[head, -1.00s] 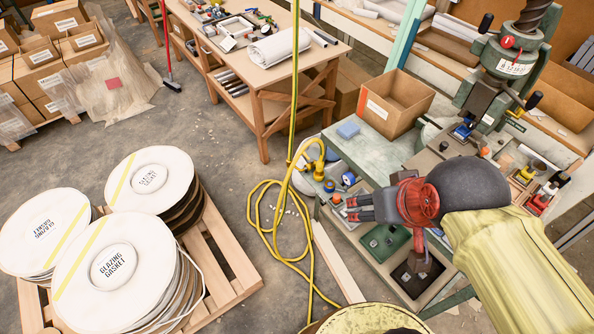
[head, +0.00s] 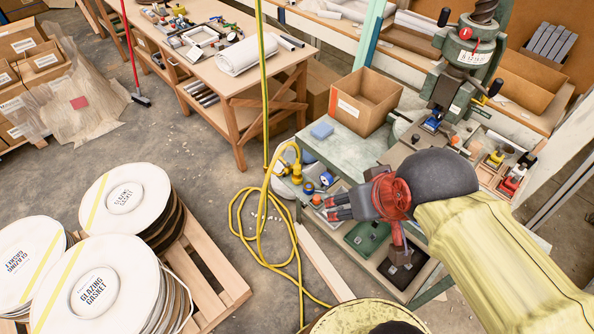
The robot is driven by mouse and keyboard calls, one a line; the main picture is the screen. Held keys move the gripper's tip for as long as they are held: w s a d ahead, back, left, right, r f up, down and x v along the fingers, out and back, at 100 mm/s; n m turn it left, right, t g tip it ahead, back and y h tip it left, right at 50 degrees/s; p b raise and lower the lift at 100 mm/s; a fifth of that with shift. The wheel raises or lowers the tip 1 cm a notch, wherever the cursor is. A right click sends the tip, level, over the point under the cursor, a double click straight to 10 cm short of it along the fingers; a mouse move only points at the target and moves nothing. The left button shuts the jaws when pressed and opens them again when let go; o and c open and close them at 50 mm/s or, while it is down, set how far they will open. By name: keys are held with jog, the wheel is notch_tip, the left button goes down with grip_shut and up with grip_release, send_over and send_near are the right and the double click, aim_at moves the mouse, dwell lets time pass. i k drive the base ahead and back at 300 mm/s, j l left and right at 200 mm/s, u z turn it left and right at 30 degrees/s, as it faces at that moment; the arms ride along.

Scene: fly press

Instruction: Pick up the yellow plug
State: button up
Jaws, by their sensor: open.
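The yellow plug (head: 296,172) is at the upper end of a looped yellow cable (head: 245,215), by the left edge of the green workbench. Whether it rests on the bench or hangs beside it is hard to tell. My gripper (head: 330,207) has dark fingers and a red body. It is over the left part of the bench, pointing left, below and to the right of the plug in the picture. It is open, apart from the plug, with nothing seen between its fingers.
A blue-and-white roll (head: 326,179) and small items lie between gripper and plug. The fly press (head: 455,75) is at right. Gasket stacks (head: 125,195) stand on a pallet at left.

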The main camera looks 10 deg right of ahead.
aim_at(297, 167)
jog(key=i+j+u, duration=0.15)
jog(key=j, duration=0.35)
jog(key=i+j+u, duration=0.15)
jog(key=i+j, duration=0.15)
jog(key=j, duration=0.15)
jog(key=i+j+u, duration=0.15)
jog(key=i+j, duration=0.15)
jog(key=j, duration=0.15)
